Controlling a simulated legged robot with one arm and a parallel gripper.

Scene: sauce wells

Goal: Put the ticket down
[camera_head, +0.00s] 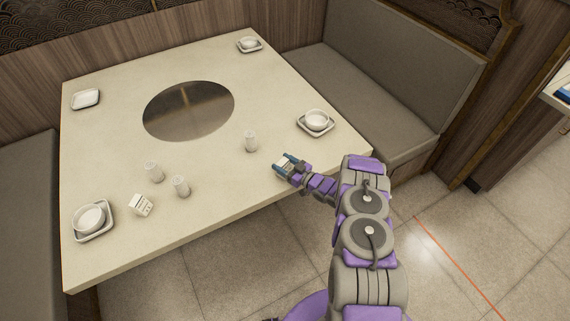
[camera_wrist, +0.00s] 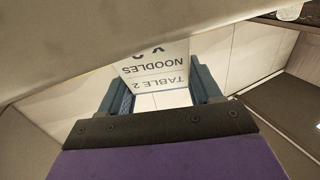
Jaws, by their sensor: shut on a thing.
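The ticket (camera_wrist: 160,66) is a white slip with dark print reading "TABLE 2" and "NOODLES", upside down in the wrist view. My gripper (camera_head: 287,162) is shut on it, one blue finger on each side. In the head view the ticket (camera_head: 285,164) is a small pale patch between the fingers, over the near right part of the pale table (camera_head: 215,180). In the wrist view a grey-beige surface cuts across the ticket's far end and hides some of its print. I cannot tell whether the ticket touches the tabletop.
A bowl on a square plate (camera_head: 316,123) stands just beyond my gripper. A white cup (camera_head: 250,141) is to its left. A round dark plate (camera_head: 189,111) lies mid-table.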

